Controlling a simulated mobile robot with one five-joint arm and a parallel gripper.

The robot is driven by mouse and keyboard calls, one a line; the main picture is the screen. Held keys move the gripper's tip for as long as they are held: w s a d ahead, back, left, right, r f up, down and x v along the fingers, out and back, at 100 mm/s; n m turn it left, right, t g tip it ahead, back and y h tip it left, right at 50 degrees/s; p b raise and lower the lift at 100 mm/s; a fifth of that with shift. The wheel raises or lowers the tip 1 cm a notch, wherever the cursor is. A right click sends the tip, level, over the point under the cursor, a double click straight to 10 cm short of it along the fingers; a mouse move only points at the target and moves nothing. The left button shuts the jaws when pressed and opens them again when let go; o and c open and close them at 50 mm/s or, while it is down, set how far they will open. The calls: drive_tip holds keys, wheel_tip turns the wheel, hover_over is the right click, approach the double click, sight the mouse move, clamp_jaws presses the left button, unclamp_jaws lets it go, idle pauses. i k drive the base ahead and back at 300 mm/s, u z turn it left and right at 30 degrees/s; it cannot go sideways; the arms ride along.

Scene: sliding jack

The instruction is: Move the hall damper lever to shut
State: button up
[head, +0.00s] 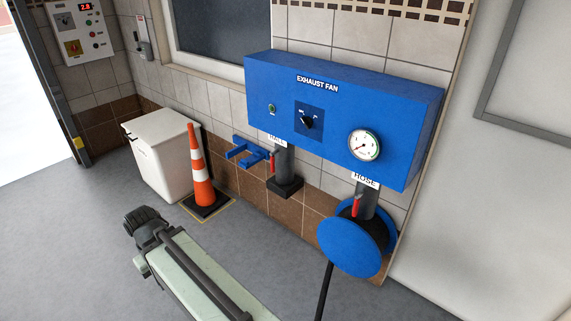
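The hall damper lever (272,161) is a small red handle on the dark pipe (286,162) under the partly hidden HALL label (278,139). It stands roughly upright, along the left side of the pipe as seen here. The shut and open marks cannot be read. My pale green arm (205,277) reaches in from the bottom edge to a dark joint (148,224), well left of and nearer than the lever. No gripper fingers show, and nothing touches the lever.
A similar red lever (356,205) sits under the HOSE label (365,180), above a blue hose reel (350,249). The blue exhaust fan box (340,110) overhangs both pipes. Blue brackets (249,153), an orange cone (200,172) and a white bin (163,155) stand left.

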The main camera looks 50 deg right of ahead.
sight(272, 155)
drive_tip(key=u, duration=0.15)
drive_tip(key=i, duration=0.95)
drive_tip(key=z, duration=0.1)
